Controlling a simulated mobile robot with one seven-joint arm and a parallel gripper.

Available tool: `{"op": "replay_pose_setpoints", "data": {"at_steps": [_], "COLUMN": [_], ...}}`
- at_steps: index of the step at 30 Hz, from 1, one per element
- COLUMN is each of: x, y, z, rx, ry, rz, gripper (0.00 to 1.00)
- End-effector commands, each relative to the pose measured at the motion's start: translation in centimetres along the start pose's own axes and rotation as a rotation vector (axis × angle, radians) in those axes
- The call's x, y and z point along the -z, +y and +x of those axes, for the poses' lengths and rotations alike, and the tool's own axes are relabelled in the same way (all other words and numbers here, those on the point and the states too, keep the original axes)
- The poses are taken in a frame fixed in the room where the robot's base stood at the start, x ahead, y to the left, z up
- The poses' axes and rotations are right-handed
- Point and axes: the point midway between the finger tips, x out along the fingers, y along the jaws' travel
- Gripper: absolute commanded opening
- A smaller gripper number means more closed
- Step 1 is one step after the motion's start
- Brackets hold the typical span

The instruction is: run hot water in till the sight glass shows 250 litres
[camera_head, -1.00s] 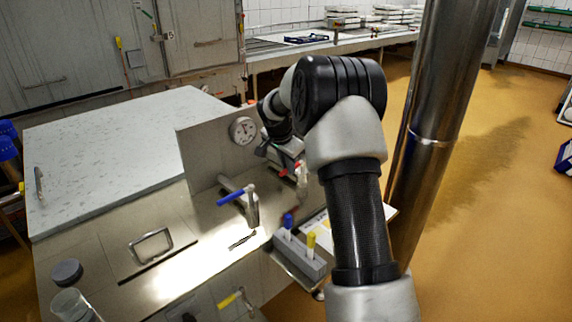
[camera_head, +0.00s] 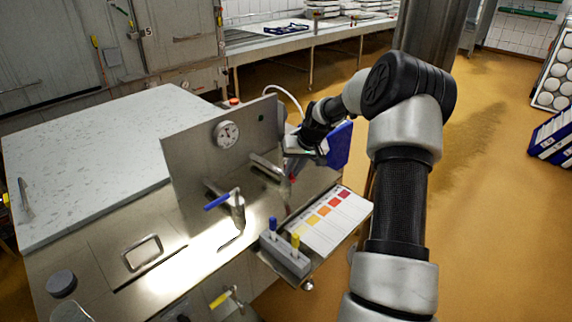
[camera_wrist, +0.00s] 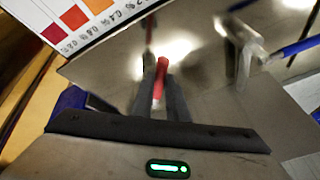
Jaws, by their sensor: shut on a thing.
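A red tap handle (camera_wrist: 161,72) sits between the fingertips of my gripper (camera_wrist: 162,95) in the wrist view. My gripper is shut on this handle. In the head view my gripper (camera_head: 293,164) is on the right side of the vat's steel panel, and only a little red shows below it. A tap with a blue lever (camera_head: 221,200) stands to the left on the steel top; the lever also shows in the wrist view (camera_wrist: 297,48). I cannot make out a sight glass or a water level, and no water flow is clear.
A round dial gauge (camera_head: 227,134) is on the upright panel. A rack with a blue and a yellow capped tube (camera_head: 286,258) and a colour chart (camera_head: 330,220) stand at the front right. A blue object (camera_head: 341,145) is close behind my wrist. Open floor lies to the right.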

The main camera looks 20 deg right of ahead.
Motion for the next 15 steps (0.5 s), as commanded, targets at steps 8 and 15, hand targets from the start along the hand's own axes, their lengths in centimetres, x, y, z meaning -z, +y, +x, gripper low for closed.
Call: {"op": "replay_pose_setpoints", "data": {"at_steps": [8,15], "x": [0.5,0.9], "y": [2.0,3.0], "z": [-0.3,-0.3], "rx": [0.082,0.127], "ry": [-0.043,-0.067], "rz": [-0.199,-0.315], "gripper": [0.00,0.00]}}
